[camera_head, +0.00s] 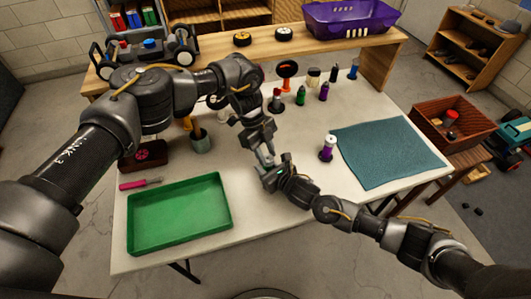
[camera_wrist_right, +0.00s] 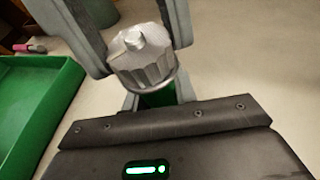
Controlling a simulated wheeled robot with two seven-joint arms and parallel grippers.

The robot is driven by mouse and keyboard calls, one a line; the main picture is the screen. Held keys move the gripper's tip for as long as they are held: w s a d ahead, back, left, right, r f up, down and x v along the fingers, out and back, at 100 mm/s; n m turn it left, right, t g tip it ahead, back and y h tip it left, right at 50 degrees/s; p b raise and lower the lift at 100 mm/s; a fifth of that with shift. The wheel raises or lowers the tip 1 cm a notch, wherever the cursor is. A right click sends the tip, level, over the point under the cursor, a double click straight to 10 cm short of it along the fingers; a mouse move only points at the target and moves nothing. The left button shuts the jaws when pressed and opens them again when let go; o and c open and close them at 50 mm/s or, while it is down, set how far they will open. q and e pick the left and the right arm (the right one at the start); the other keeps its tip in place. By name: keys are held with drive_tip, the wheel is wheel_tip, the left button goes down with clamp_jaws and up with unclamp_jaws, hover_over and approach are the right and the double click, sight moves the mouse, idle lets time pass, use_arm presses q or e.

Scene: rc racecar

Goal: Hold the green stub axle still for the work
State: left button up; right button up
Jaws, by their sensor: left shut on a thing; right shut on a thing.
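In the right wrist view, the green stub axle (camera_wrist_right: 158,98) shows as a short green piece low between the fingers of my right gripper (camera_wrist_right: 158,92), which is shut on it. A silver ribbed metal part with a small stub on top (camera_wrist_right: 143,65) sits right against its upper end. My left gripper (camera_wrist_right: 135,35) comes in from above with a finger on each side of the silver part and is shut on it. In the head view, my left gripper (camera_head: 265,157) and right gripper (camera_head: 273,173) meet above the table. They hide most of both parts there.
A green tray (camera_head: 180,244) lies at the table's front left, with a pink-handled tool (camera_head: 140,184) behind it. A teal mat (camera_head: 390,150) covers the right side. A white-capped purple bottle (camera_head: 327,149) stands between grippers and mat. Several small bottles stand farther back.

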sight(268, 156)
use_arm(q)
drive_tip(key=m+y, duration=0.1)
drive_tip(key=m, duration=0.1)
drive_tip(key=shift+d+m+g, duration=0.1)
drive_tip(key=shift+m+g, duration=0.2)
drive_tip(key=shift+m, duration=0.1)
drive_tip(key=shift+w+d+m+g+y, duration=0.1)
drive_tip(key=shift+m+y, duration=0.1)
drive_tip(key=shift+m, duration=0.45)
drive_tip(key=shift+s+d+m+g+y, duration=0.1)
drive_tip(key=shift+m+y, duration=0.1)
drive_tip(key=shift+m, duration=0.4)
drive_tip(key=shift+w+m+g+y, duration=0.1)
drive_tip(key=shift+m+y, duration=0.1)
drive_tip(key=shift+m, duration=0.45)
drive_tip(key=o, duration=1)
wheel_tip(268, 156, up, 10)
drive_tip(key=shift+r, duration=0.1)
